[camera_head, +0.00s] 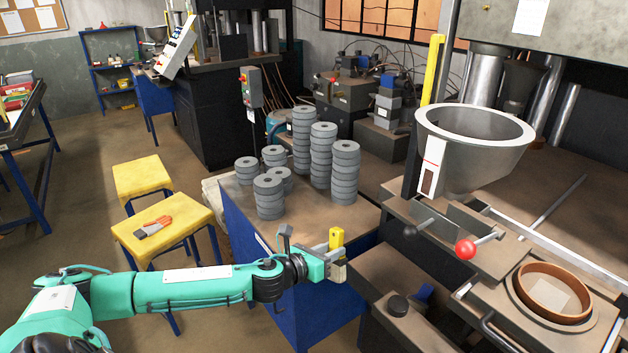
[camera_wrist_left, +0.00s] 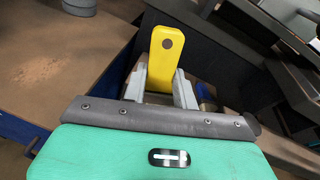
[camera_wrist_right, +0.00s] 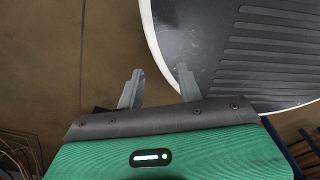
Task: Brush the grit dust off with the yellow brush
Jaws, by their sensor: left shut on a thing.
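My left gripper (camera_head: 334,262) is shut on the yellow brush (camera_head: 336,238), whose handle stands up above the fingers. The handle also shows between the fingers (camera_wrist_left: 160,85) in the left wrist view (camera_wrist_left: 165,52). A pale block under the handle in the head view may be the brush's lower part; its bristles cannot be made out. The brush is at the right front corner of the blue bench (camera_head: 300,215). A light brown, dust-like patch (camera_wrist_left: 45,68) lies on the brown top in the left wrist view. My right gripper (camera_wrist_right: 157,82) is open and empty, seen only in its wrist view.
Several stacks of grey discs (camera_head: 322,150) stand on the bench's back half. A press with a metal hopper (camera_head: 470,165), a red-knobbed lever (camera_head: 466,249) and a brown ring mould (camera_head: 553,292) is at right. Yellow stools (camera_head: 165,225) stand left. A white-rimmed ribbed surface (camera_wrist_right: 250,50) is near my right gripper.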

